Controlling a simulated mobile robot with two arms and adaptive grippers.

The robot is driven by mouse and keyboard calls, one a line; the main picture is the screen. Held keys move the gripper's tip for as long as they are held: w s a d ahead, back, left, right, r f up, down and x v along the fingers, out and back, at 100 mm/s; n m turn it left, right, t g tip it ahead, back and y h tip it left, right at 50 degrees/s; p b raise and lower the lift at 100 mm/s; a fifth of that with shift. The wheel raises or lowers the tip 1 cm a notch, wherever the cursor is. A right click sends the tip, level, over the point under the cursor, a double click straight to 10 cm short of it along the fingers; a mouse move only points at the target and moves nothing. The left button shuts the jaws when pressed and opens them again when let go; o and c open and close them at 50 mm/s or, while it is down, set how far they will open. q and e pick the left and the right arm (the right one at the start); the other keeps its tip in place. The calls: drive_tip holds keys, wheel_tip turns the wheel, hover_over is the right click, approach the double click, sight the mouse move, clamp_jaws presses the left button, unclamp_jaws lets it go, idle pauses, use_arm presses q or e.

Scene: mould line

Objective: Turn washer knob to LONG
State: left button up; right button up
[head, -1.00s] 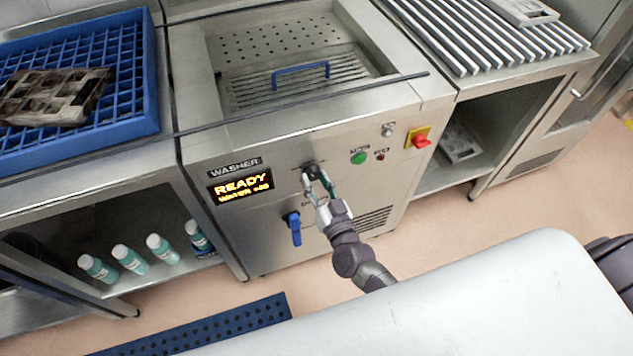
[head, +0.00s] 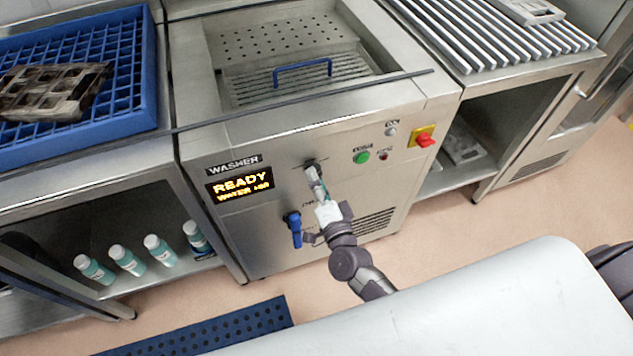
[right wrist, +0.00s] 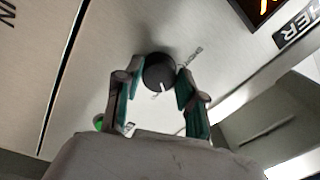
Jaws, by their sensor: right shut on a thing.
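The washer (head: 265,225) is a steel machine with a lit READY display (head: 240,186). Its black round knob (head: 312,165) is on the front panel, partly hidden by my right gripper (head: 316,177). In the right wrist view the knob (right wrist: 159,72) sits between the two green-lined fingers of my right gripper (right wrist: 156,84), which is shut on it. The knob's white pointer mark faces down in that picture, toward the palm. Lettering that looks like SHORT is beside the knob; the other position labels are hidden or too small to read. My left gripper is not in view.
A blue lever (head: 295,229) is just below left of my right gripper. A green button (head: 361,157) and a red switch (head: 421,137) are to the right. A blue rack (head: 147,80) stands left. Bottles (head: 127,261) stand on the shelf under it.

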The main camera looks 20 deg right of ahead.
drive_tip(key=shift+m+b, duration=0.35)
drive_tip(key=shift+m, duration=1.25)
drive_tip(key=o, duration=1.2)
drive_tip(key=shift+c, duration=0.2)
drive_tip(key=s, duration=1.2)
drive_tip(key=shift+f, duration=0.25)
drive_tip(key=shift+d, duration=0.1)
